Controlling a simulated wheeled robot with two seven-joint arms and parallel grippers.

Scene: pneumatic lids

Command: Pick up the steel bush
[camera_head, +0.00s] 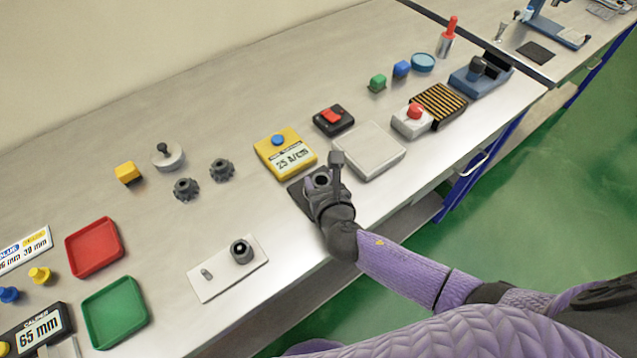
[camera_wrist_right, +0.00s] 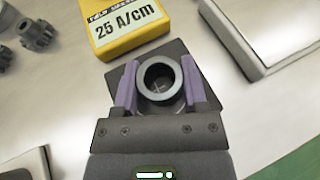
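The steel bush (camera_wrist_right: 159,81) is a dark grey metal ring with an open bore. It is over a dark square pad (camera_wrist_right: 207,96); I cannot tell whether it rests on it. In the head view the bush (camera_head: 321,179) shows at my right gripper (camera_head: 325,183). In the right wrist view the purple fingers of my right gripper (camera_wrist_right: 160,83) stand on either side of the bush, very close to its outer wall. I cannot tell whether they press on it. My left gripper is not in view.
A yellow field meter (camera_head: 285,154) marked 25 A/cm stands just behind the pad. A pale flat box (camera_head: 369,151) is to its right. A white plate (camera_head: 215,280) with a dark fitting (camera_head: 241,251) lies left. The table's front edge is close by.

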